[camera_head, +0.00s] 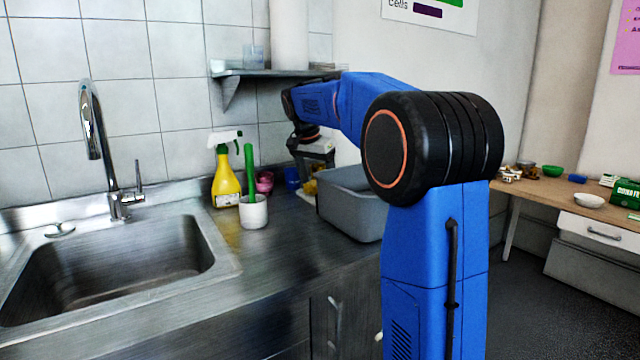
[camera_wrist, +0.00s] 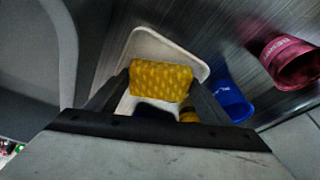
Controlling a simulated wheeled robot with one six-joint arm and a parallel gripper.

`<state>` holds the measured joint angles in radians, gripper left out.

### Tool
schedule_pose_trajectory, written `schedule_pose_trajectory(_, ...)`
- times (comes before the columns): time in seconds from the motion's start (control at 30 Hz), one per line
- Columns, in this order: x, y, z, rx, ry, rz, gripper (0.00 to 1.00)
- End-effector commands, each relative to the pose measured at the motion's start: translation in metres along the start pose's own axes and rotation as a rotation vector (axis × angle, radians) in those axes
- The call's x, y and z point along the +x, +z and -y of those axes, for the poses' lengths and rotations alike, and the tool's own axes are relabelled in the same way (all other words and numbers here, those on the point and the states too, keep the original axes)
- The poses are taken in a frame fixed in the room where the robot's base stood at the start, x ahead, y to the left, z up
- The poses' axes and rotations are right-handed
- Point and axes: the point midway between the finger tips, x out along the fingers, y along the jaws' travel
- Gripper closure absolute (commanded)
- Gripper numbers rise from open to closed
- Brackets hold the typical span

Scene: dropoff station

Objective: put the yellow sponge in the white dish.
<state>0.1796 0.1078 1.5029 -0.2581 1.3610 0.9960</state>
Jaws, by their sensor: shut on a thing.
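In the wrist view the yellow sponge (camera_wrist: 160,78) is clasped between the two fingers of my gripper (camera_wrist: 159,84). The white dish (camera_wrist: 147,43) lies on the metal counter beyond and below the sponge, which overlaps it in the picture. Its near part is hidden by the sponge and gripper; I cannot tell whether the sponge touches it. In the head view my gripper (camera_head: 314,165) points down at the back of the counter, behind the grey tub. A small yellow patch, probably the sponge (camera_head: 309,187), shows below it.
The grey tub (camera_head: 345,213) stands close by; its wall (camera_wrist: 66,55) fills the left of the wrist view. A blue cup (camera_wrist: 233,100) and a dark red cup (camera_wrist: 291,63) are on the right. A yellow spray bottle (camera_head: 226,183) and a white cup (camera_head: 254,213) stand near the sink.

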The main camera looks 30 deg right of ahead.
Motion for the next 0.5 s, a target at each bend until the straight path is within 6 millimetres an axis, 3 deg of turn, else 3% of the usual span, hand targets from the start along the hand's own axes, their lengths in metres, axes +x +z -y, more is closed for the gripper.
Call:
schedule_pose_trajectory(0.07,0.002,0.0006,-0.0001,0.0,0.0,0.0,0.45)
schedule_pose_trajectory(0.1,0.0021,0.0006,0.0001,0.0,0.0,0.0,0.22)
schedule_pose_trajectory(0.13,0.002,0.0005,0.0,0.0,0.0,0.0,0.19)
schedule_pose_trajectory(0.5,-0.0014,-0.0005,0.0,0.0,0.0,0.0,0.19)
